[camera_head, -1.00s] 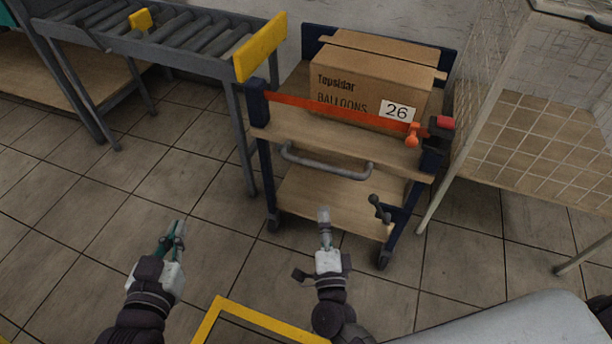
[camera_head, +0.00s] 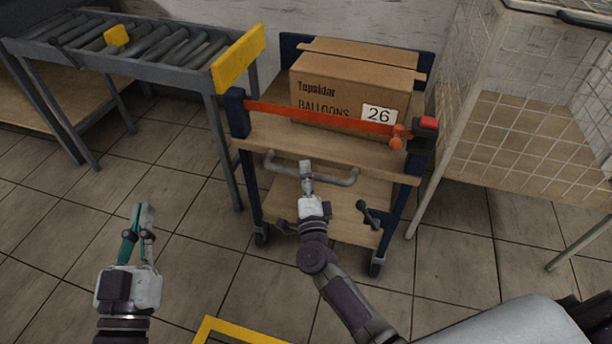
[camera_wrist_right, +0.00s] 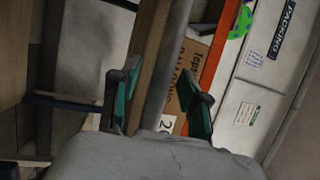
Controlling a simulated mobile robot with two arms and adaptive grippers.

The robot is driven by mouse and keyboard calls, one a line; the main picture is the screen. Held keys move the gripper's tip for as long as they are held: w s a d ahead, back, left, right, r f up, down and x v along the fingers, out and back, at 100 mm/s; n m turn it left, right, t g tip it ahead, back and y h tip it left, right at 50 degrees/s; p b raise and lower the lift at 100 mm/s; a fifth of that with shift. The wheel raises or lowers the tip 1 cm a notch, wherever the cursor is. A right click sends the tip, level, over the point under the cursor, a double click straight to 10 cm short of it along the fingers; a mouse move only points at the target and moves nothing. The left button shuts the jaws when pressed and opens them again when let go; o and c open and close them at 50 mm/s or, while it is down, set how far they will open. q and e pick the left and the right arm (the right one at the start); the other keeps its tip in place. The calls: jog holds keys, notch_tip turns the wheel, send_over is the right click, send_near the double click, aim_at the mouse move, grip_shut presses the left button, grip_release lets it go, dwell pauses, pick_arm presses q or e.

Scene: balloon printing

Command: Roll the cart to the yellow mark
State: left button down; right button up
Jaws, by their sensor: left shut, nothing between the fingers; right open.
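The cart (camera_head: 330,131) has wooden shelves, dark blue posts and a grey handle (camera_head: 341,182) across its near side. A cardboard box marked BALLOONS 26 (camera_head: 345,82) sits on its top shelf behind an orange strap. My right gripper (camera_head: 306,168) is at the handle; in the right wrist view its open fingers (camera_wrist_right: 158,100) have the grey bar running between them. I cannot tell whether they touch it. My left gripper (camera_head: 143,208) is shut and empty over the floor, left of the cart. The yellow mark (camera_head: 238,331) on the floor shows partly at the bottom edge.
A roller conveyor (camera_head: 130,45) with yellow end plates stands close to the cart's left. A wire mesh cage (camera_head: 530,120) on legs stands close to its right. A wall is behind the cart. The tiled floor in front at left is clear.

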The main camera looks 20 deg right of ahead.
jog(key=shift+w, duration=0.1)
grip_shut()
dwell(0.5)
